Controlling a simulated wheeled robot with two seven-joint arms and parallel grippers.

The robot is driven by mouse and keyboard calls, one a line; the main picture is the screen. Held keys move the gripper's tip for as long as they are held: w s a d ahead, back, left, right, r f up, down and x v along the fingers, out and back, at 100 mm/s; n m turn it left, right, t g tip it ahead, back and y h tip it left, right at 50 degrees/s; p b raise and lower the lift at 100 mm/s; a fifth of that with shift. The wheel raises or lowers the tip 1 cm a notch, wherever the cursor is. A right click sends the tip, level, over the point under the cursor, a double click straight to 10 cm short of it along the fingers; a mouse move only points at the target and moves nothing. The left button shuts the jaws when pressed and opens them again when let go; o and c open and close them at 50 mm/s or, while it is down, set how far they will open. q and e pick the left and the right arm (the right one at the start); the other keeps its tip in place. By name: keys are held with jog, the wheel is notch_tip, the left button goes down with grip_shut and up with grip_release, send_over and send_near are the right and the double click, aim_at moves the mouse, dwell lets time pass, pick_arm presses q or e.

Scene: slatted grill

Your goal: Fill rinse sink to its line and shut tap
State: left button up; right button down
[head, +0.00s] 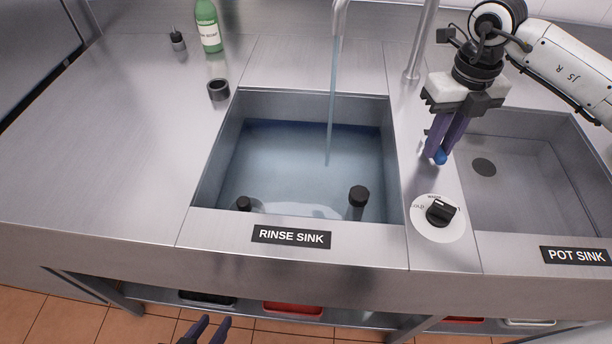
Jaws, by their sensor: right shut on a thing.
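The rinse sink (220,160) holds bluish water (290,165). A stream runs from the tap spout (339,12) into it. A dark blue band (300,125) runs along the back wall at the water's far edge; I cannot tell whether it is the fill line. My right gripper (441,152) points down over the strip between the two sinks, its purple fingers shut on a small blue knob (440,158), mostly hidden between them. My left gripper (205,328) is empty at the bottom edge, in front of the counter, its fingertips apart.
A dial with a black knob (438,212) sits in front of my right gripper. The pot sink (530,180) is empty. Two dark cylinders (357,200) stand at the rinse sink's front. A green bottle (208,28) and a dark cup (218,90) stand behind left.

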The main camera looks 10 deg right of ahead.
jog(key=shift+w+a+r+m, duration=0.1)
jog(key=shift+a+m, duration=0.15)
jog(key=shift+m, duration=0.45)
jog(key=shift+a+m+p, duration=0.25)
jog(key=shift+m+p, duration=0.05)
jog(key=shift+m, duration=0.4)
jog(key=c, duration=1.6)
grip_release()
jog(key=shift+c, duration=0.2)
jog(key=shift+r+p, duration=0.5)
jog(key=shift+r, duration=0.9)
notch_tip(320, 180, up, 7)
jog(key=shift+r, duration=0.2)
